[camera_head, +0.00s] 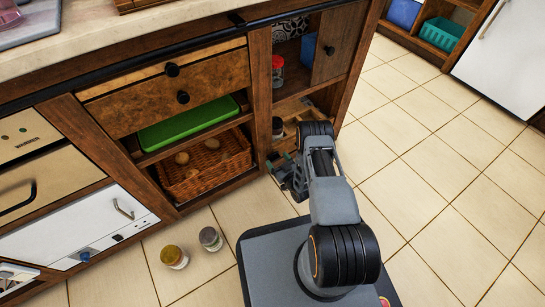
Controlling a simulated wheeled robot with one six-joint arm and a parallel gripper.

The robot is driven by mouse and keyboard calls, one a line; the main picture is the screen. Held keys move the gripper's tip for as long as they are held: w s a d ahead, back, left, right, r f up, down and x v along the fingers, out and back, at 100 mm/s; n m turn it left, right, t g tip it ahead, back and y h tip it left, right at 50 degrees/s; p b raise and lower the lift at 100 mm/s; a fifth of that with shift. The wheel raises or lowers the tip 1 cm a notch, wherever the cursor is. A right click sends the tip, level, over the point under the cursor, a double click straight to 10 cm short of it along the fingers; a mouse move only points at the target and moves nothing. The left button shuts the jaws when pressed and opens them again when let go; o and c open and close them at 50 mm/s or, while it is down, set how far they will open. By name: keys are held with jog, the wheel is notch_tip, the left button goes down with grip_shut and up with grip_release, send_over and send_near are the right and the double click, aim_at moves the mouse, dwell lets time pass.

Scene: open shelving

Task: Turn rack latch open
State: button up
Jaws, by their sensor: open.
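My arm reaches forward from my base to the lower part of the narrow right-hand cabinet section (262,90). My gripper (277,166) is low at the front of this section, by its lower compartment, with its jaws open. It is small and partly covered by my own wrist. A light wooden rack (291,107) shows inside the lower compartment, behind my arm. I cannot make out the latch; my gripper and arm cover part of that area. Whether the gripper touches anything cannot be told.
A dark jar (277,126) stands in the lower compartment and a red-lidded jar (277,70) on the shelf above. A green tray (188,124) and a wicker basket (205,166) fill the left shelves. Two jars (173,256) (210,239) stand on the floor. The right floor is clear.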

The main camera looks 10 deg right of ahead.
jog(key=shift+w+a, duration=0.25)
jog(key=shift+w, duration=0.2)
jog(key=shift+a, duration=0.1)
jog(key=shift+c, duration=0.3)
jog(key=c, duration=0.7)
